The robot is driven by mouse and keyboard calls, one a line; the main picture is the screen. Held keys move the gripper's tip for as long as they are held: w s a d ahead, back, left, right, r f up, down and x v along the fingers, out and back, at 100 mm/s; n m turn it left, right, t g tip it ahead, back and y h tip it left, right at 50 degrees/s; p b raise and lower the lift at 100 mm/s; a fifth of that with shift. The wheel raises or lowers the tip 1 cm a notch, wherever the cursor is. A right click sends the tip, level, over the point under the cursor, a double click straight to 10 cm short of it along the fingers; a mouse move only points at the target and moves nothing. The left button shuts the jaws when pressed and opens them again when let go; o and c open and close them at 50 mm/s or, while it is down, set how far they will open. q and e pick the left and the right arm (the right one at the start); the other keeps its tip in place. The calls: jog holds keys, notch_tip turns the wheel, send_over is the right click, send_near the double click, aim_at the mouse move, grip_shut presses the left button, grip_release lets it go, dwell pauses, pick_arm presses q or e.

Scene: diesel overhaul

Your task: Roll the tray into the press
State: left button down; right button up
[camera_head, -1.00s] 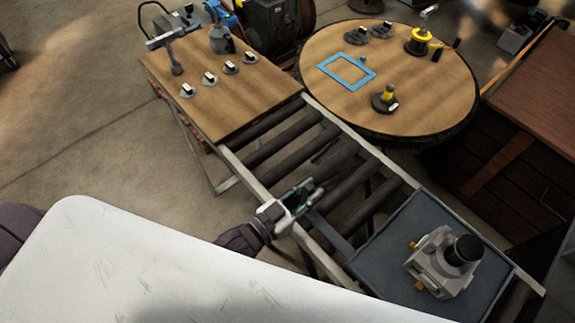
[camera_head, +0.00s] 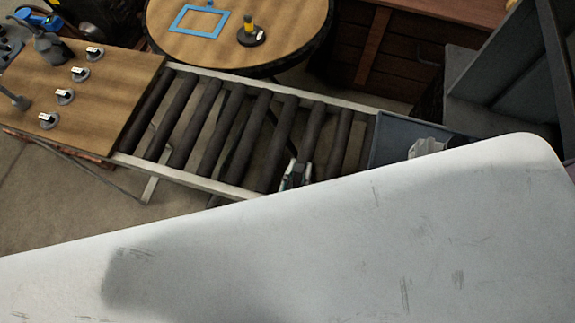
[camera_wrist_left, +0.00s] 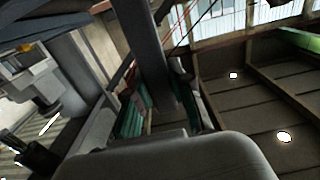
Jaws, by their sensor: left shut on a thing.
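The blue-grey tray (camera_head: 389,136) lies on the right part of the roller conveyor in the head view. A grey metal part (camera_head: 428,146) sits on it, and my white body hides much of both. My left gripper (camera_head: 296,174) is over the rollers, left of the tray. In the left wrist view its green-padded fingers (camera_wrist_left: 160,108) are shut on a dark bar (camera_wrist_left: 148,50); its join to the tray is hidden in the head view. A dark grey frame (camera_head: 500,75), possibly the press, stands beyond the tray at right. My right gripper is not seen.
Bare rollers (camera_head: 210,130) lie between the tray and a wooden table (camera_head: 105,110) at left. A round table (camera_head: 285,35) with a blue frame (camera_head: 200,20) stands behind the conveyor. A brown wooden cabinet (camera_head: 400,50) is behind the tray.

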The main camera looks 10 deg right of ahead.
pick_arm(q)
jog(key=shift+d, duration=0.1)
jog(key=c, duration=1)
grip_release()
jog(key=shift+s, duration=0.1)
jog(key=v, duration=1.2)
